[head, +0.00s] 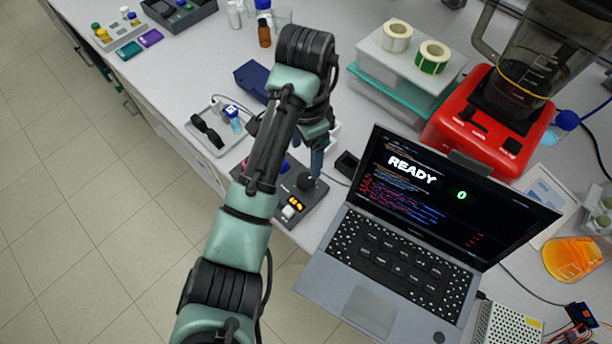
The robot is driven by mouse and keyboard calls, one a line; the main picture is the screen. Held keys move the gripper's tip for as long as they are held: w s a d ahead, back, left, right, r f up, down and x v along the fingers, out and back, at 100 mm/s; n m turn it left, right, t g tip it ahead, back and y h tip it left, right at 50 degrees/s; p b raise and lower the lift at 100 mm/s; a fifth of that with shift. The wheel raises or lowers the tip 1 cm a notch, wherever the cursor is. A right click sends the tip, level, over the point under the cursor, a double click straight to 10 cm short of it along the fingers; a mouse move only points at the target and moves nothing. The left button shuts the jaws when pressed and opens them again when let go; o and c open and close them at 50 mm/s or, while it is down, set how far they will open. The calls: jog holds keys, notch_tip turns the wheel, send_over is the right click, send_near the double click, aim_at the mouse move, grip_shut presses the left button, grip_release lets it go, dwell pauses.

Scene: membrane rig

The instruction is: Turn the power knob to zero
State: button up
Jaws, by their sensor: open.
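A dark control box (318,206) lies on the bench near its front edge, left of the laptop. A black round knob (306,181) stands on its top, with a lit yellow display and a pale button nearer the front edge. My gripper (316,170) is open, pointing down at the knob's upper right side. One blue-grey finger shows close to the knob; I cannot tell whether it touches. The other finger and part of the box are hidden by my arm. The knob's pointer setting is too small to read. The laptop screen (440,185) reads "READY" with a green "0".
The laptop keyboard (400,262) lies close on the right. A red blender (480,130) and a white-and-teal stand with tape rolls (397,36) are behind. A tray (215,128) and a dark blue box (252,80) are left of my arm. The bench edge is close in front.

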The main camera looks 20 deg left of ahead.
jog(key=b, duration=0.4)
send_over(306, 180)
notch_tip(306, 180, down, 6)
jog(key=shift+f+p, duration=0.35)
jog(key=shift+f, duration=1.95)
grip_shut()
